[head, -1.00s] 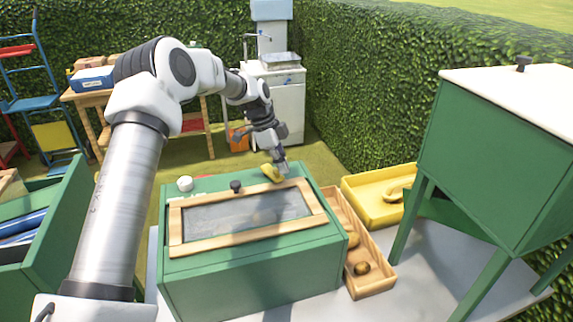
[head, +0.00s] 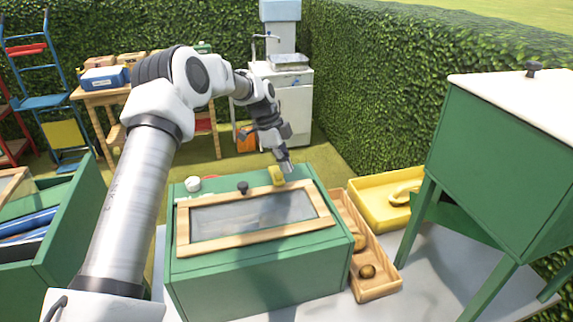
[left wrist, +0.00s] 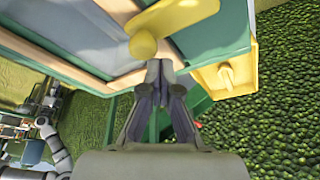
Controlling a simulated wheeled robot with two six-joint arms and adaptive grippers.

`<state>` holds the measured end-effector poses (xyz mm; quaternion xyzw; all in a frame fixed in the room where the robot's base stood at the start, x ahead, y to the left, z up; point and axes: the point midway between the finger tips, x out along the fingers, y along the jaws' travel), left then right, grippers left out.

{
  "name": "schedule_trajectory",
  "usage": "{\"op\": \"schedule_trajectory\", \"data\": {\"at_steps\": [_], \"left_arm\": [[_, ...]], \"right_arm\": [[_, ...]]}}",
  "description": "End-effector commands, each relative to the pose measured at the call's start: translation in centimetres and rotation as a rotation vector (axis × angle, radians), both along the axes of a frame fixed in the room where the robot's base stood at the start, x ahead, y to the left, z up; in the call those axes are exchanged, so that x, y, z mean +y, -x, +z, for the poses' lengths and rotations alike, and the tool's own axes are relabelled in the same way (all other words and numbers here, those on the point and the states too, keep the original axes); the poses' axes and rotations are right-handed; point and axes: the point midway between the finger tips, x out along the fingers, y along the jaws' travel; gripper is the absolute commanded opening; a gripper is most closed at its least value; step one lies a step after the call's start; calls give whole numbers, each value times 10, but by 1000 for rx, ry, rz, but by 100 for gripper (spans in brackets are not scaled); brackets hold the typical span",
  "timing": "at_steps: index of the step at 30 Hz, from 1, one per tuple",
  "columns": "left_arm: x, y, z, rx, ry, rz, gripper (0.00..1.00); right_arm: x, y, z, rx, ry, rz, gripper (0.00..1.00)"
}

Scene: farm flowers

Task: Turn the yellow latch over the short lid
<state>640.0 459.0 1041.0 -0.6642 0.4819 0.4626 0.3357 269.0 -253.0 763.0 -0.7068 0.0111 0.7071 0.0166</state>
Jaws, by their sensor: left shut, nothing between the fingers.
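The short lid is a wood-framed pane (head: 255,213) with a black knob (head: 243,188), lying shut on top of the green box (head: 260,275). The yellow latch (head: 277,176) is at the lid's back rail, right of the knob, and its near end seems to overlap the rail. In the left wrist view the latch (left wrist: 178,18) shows a rounded knob and a flat plate close to the fingertips. My left gripper (head: 287,168) is shut and empty, pointing down just beside the latch; I cannot tell if they touch. Its fingers show in the left wrist view (left wrist: 159,72). My right gripper is out of view.
A wooden tray (head: 376,286) with round brown things and a yellow tray (head: 370,206) stand right of the box. A white round piece (head: 193,184) sits on the box's back left. A tall green box on legs (head: 500,165) stands at the right.

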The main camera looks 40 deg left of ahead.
Motion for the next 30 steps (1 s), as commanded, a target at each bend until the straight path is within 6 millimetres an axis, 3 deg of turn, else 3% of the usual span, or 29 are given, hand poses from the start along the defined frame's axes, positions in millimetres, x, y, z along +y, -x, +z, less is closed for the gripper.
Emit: {"op": "schedule_trajectory", "data": {"at_steps": [5,9,21,30], "left_arm": [[-12,-2,4,-1,0,0,0],[-37,-5,12,0,-3,4,0],[-4,-1,92,-2,-2,10,0],[-1,0,104,0,-1,9,0]], "right_arm": [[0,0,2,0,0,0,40],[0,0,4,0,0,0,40],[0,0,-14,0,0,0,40],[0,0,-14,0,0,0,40]]}}
